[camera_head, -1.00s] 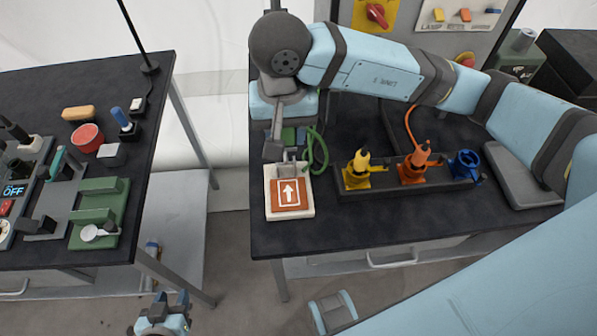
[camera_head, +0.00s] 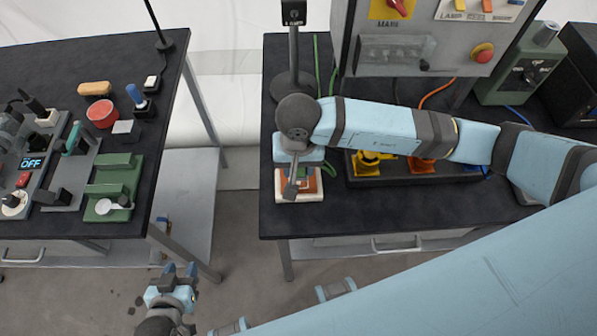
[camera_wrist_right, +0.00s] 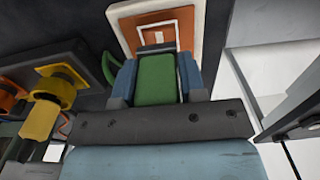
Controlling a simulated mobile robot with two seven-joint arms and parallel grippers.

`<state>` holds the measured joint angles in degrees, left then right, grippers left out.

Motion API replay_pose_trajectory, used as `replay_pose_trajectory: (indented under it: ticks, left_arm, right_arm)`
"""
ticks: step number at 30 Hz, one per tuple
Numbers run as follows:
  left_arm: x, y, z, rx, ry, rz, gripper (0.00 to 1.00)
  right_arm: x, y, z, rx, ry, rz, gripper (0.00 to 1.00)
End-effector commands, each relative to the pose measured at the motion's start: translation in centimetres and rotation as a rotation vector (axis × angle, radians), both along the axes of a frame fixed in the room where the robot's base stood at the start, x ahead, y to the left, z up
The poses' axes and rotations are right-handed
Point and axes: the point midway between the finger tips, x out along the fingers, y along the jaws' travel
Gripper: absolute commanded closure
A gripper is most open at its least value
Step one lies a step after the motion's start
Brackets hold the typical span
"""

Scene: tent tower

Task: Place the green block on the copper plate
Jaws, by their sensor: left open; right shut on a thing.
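The copper plate (camera_head: 311,186) lies in a white frame near the left front of the right-hand table. Its copper face with white marking also shows in the right wrist view (camera_wrist_right: 131,34). My right gripper (camera_head: 291,190) is over the plate and covers much of it in the head view. In the right wrist view it is shut on the green block (camera_wrist_right: 156,80), held between its two blue fingers. The plate lies just beyond the block. I cannot tell whether they touch. My left gripper (camera_head: 180,270) is open and empty, low over the floor between the tables.
A dark rack (camera_head: 395,178) with yellow, orange and blue connectors stands right of the plate, partly under my right arm. A green cable (camera_head: 329,169) lies beside the plate. A lamp stand (camera_head: 293,86) and control panel (camera_head: 400,50) stand behind. The table front is clear.

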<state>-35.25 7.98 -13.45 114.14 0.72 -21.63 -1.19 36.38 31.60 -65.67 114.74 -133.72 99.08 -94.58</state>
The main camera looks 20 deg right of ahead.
Motion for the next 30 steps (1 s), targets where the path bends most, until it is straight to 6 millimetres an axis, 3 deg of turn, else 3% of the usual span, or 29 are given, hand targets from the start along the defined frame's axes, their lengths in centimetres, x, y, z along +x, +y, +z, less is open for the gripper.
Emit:
replay_pose_trajectory:
  ticks: [7, 19, 20, 23, 30]
  left_arm:
    - [0.1, 0.0, 0.5, -0.001, -0.004, 0.0, 0.57]
    - [0.1, 0.0, 0.0, -0.002, -0.004, 0.001, 0.57]
    - [0.1, 0.0, 0.0, -0.002, -0.003, 0.001, 0.57]
    - [0.1, 0.0, 0.0, -0.001, 0.0, 0.001, 0.57]
    - [0.1, 0.0, 0.0, -0.001, 0.0, 0.0, 0.57]
  right_arm:
    - [-0.1, 0.0, -3.5, -0.001, 0.003, -0.002, 0.95]
    - [0.0, 0.0, -4.4, -0.001, 0.0, 0.0, 0.95]
    - [0.0, 0.0, -4.4, -0.001, 0.0, 0.0, 0.6]
    - [0.0, 0.0, -4.2, -0.001, 0.001, 0.0, 0.37]
    - [0.0, 0.0, -4.2, -0.001, 0.001, 0.0, 0.37]
